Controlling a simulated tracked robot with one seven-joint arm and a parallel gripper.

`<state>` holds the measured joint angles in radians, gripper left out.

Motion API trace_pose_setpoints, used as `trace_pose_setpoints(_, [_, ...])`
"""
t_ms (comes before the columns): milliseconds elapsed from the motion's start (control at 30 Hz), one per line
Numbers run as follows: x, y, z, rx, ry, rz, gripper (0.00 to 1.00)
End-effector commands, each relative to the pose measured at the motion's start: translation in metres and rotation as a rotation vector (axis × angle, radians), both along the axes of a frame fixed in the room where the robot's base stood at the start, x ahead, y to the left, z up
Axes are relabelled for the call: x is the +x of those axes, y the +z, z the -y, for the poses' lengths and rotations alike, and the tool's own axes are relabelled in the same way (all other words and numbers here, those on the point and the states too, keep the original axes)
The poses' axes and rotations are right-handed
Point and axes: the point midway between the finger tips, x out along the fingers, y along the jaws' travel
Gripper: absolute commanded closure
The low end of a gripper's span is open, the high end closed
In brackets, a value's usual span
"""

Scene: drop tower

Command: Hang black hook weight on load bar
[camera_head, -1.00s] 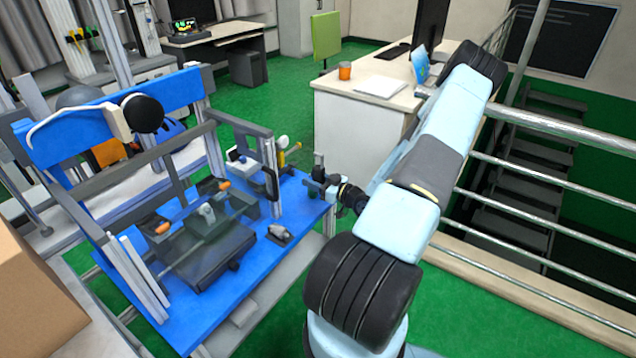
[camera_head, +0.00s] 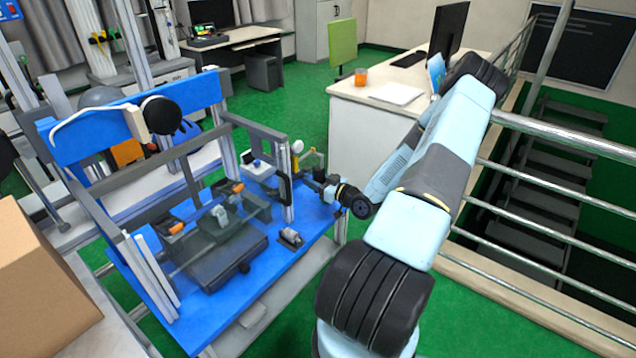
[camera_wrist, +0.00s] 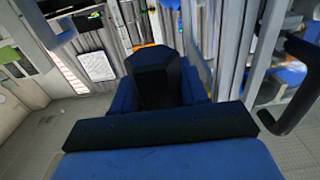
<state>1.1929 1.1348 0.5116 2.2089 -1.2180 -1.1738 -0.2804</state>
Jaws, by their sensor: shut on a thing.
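My gripper (camera_head: 322,181) is at the right edge of the blue test rig, seen small in the camera_head view. In the camera_wrist view its blue fingers (camera_wrist: 158,96) are shut on a dark, faceted block (camera_wrist: 155,76), which I take to be the black hook weight. Its hook cannot be made out. The rig's blue base plate (camera_head: 270,275) lies left of and below my gripper. I cannot tell for certain which of the rig's bars is the load bar.
A grey upright (camera_head: 285,180) of the rig stands just left of my gripper. A black handle (camera_wrist: 296,88) shows at the right in the camera_wrist view. A cardboard box (camera_head: 40,285) is at lower left. Metal railings (camera_head: 560,230) run along the right.

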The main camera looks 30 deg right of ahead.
Motion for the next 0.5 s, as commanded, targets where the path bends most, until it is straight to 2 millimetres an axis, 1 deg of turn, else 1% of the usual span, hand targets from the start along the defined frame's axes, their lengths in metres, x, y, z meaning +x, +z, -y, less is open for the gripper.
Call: trace_pose_setpoints(500, [0.027, 0.001, -0.009, 0.000, 0.000, 0.002, 1.00])
